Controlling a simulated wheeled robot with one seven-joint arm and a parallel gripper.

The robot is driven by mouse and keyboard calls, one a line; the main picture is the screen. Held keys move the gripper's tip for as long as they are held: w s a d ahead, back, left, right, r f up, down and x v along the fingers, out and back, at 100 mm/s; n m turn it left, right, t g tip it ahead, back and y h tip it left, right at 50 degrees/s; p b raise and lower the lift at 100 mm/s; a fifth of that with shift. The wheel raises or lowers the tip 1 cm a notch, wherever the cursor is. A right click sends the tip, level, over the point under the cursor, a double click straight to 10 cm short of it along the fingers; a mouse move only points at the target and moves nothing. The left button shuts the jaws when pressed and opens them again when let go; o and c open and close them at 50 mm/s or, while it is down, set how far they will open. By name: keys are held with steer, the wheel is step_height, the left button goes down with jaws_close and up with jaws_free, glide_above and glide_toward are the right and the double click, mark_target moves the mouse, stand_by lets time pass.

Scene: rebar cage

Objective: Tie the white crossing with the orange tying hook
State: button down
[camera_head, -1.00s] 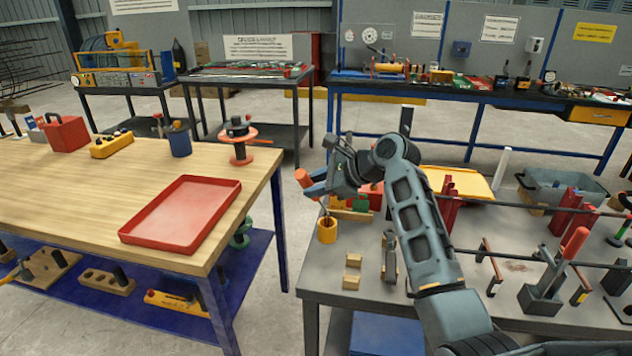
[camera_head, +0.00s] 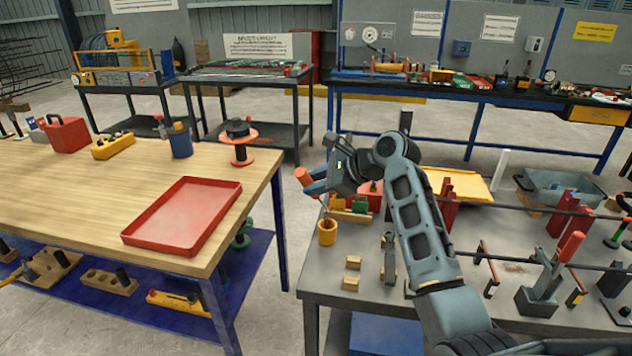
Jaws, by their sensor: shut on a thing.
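My gripper (camera_head: 313,183) is over the left end of the grey table, above a yellow cup (camera_head: 327,232). It is shut on the orange tying hook. The orange handle (camera_head: 304,177) sticks out up and left of the blue fingers, and the thin shaft goes down toward the cup's mouth. I cannot tell whether the tip is still inside the cup. Dark rebar bars (camera_head: 590,266) run across the right of the table between red supports (camera_head: 451,206). Tie pieces hang on the front bar, one with a whitish end (camera_head: 490,290). I cannot make out for certain which crossing is white.
Small wooden blocks (camera_head: 352,262) lie in front of the cup. A grey stand with a red handle (camera_head: 541,290) is at the right. A yellow tray (camera_head: 455,183) and grey bin (camera_head: 556,187) stand behind. A wooden table with a red tray (camera_head: 184,215) is left, across a gap.

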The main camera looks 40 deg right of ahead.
steer(key=shift+r, duration=2.75)
